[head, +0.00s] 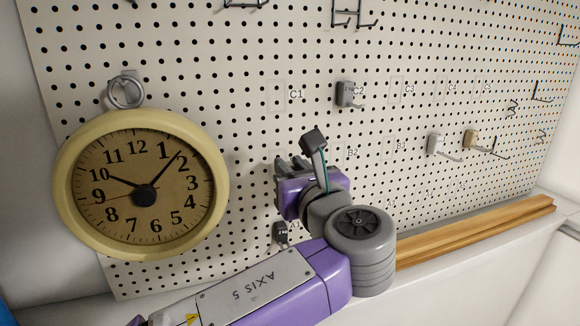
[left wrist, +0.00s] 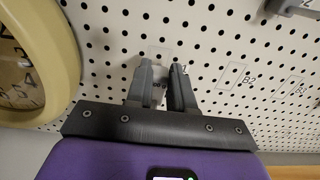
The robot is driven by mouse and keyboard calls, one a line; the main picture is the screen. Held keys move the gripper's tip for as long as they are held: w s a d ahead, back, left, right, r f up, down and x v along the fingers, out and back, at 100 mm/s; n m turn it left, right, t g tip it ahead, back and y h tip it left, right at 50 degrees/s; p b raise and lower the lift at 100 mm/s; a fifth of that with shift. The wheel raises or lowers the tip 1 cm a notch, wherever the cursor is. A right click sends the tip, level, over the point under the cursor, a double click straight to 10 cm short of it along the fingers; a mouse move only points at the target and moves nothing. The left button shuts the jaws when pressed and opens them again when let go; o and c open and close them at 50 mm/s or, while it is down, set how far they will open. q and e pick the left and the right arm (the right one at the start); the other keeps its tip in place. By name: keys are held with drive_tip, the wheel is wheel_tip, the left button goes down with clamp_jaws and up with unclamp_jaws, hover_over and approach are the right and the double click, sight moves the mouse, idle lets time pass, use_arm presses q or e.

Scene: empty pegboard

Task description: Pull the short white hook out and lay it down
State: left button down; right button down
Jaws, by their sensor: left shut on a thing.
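My left gripper (head: 290,166) is at the pegboard, left of the B2 label. In the left wrist view its two fingers (left wrist: 164,88) are shut on a small pale block with dark print, which I take to be the short white hook (left wrist: 159,91). The fingers hide most of it, and I cannot tell whether its peg is still in the board. In the head view the gripper covers it. My right gripper is not in view.
A round yellow clock (head: 143,188) hangs close on the left. A grey hook (head: 346,95), a pale hook (head: 436,144) and a tan hook (head: 471,139) are to the right. Wooden strips (head: 480,232) lie on the ledge.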

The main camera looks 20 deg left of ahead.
use_arm(q)
drive_tip(key=shift+v, duration=1.85)
